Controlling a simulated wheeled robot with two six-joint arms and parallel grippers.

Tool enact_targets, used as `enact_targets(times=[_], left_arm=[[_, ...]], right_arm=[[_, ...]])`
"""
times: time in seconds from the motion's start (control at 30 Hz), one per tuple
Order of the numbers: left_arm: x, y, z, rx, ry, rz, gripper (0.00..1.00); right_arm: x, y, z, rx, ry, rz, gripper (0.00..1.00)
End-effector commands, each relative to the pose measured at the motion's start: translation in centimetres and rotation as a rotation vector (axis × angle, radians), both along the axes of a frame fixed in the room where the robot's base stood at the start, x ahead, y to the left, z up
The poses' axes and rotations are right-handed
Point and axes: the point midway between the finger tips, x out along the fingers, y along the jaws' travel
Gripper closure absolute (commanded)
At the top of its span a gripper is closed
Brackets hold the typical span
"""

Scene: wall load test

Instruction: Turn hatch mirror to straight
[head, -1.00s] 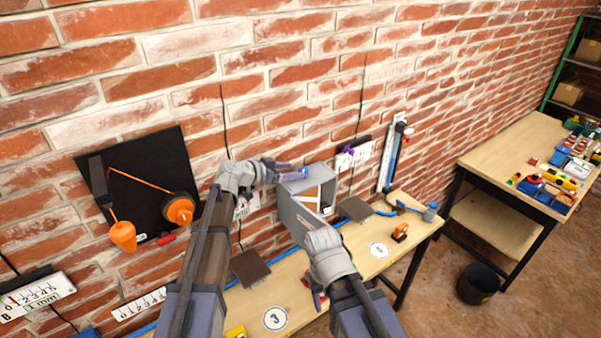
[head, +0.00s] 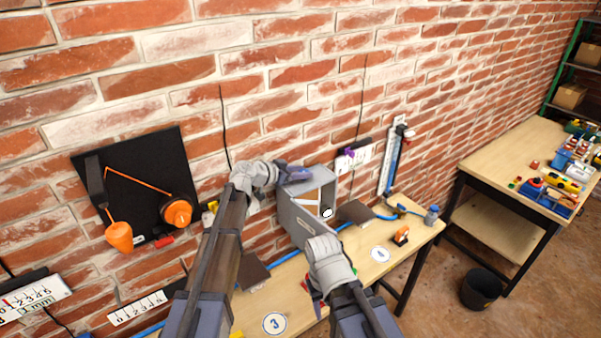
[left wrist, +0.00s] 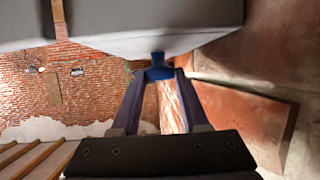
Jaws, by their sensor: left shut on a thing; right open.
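A grey box-like hatch (head: 296,222) projects from the brick wall in the middle of the head view. Its open side shows a pale, wood-coloured interior or reflection; I cannot tell which. My left gripper (head: 296,177) is at the hatch's upper edge. In the left wrist view its two fingers (left wrist: 158,80) are shut on a blue knob (left wrist: 158,68) under a grey surface (left wrist: 150,38). The knob is hidden in the head view. My right gripper (head: 313,292) is low in front of the hatch, apart from the knob, its fingers mostly hidden behind its wrist.
A narrow wooden bench (head: 352,262) runs below the hatch, with dark plates and a blue hose. A black panel (head: 128,172) with an orange cord and weights hangs at left. A second table (head: 500,165) and a black bin (head: 481,288) are at right.

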Motion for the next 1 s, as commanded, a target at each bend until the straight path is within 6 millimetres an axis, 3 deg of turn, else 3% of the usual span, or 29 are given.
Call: enact_targets(times=[0.03,0.23,0.63,1.0], left_arm=[[0.00,0.02,-0.01,0.000,0.000,0.000,0.78],[-0.01,0.02,0.00,0.000,0.000,0.000,1.00],[-0.27,-0.11,0.01,0.001,-0.001,0.044,1.00],[-0.61,-0.48,0.04,0.000,-0.003,0.306,1.00]], right_arm=[[0.00,0.00,0.00,0.000,0.000,0.000,0.50],[0.00,0.00,0.00,0.000,0.000,0.000,0.50],[0.00,0.00,0.00,0.000,0.000,0.000,0.50],[0.00,0.00,0.00,0.000,0.000,0.000,0.50]])
